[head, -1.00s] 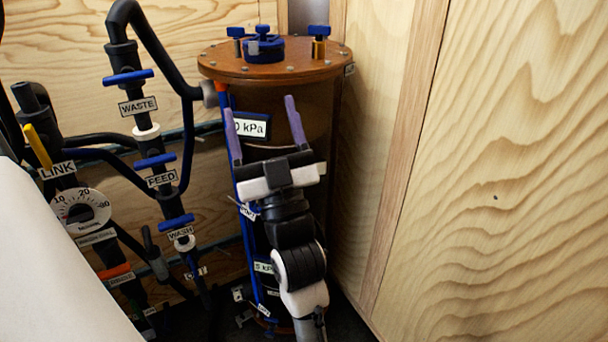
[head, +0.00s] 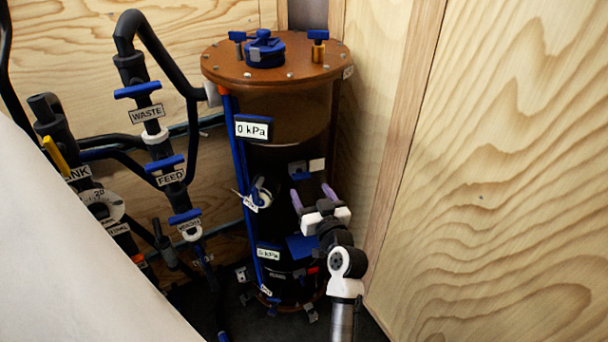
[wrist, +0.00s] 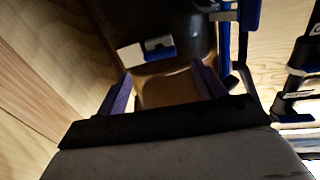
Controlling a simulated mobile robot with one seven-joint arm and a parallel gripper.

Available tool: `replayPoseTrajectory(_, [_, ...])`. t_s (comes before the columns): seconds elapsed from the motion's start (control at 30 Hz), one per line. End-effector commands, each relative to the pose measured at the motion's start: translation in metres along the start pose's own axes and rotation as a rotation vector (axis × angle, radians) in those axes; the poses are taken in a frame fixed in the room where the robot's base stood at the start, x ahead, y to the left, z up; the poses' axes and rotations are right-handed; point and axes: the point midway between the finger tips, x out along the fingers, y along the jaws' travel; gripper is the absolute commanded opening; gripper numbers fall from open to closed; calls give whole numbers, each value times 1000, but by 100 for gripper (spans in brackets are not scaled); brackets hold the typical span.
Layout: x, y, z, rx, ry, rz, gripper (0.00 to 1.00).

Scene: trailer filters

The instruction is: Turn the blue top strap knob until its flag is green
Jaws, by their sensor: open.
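The tall cylinder (head: 292,110) with a brown lid stands in the corner. A small blue part (head: 301,177) with pale plates beside it sits on its dark front, just above my gripper; it may be the top strap knob. A blue and white part (wrist: 158,47) shows beyond my fingers in the wrist view, likely the same one. I see no green on it, and its flag is too small to read. My gripper (head: 312,196) is open and empty, its purple fingers apart and pointing up, just below the blue part. Whether they touch the cylinder is unclear.
A larger blue part (head: 302,246) lies lower on the cylinder, partly behind my wrist. Blue knobs (head: 264,50) top the lid. Pipes with blue valve handles (head: 138,90) stand left. A wooden wall (head: 480,180) closes the right side, with a narrow gap beside the cylinder.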

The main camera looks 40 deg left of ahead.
Motion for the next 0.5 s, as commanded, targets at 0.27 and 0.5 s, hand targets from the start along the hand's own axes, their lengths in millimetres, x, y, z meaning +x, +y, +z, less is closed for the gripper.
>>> replayPoseTrajectory(0.27, [48, -1, -2, 0, 0, -2, 69])
replayPoseTrajectory(0.5, [61, -1, -1, 0, 1, -1, 69])
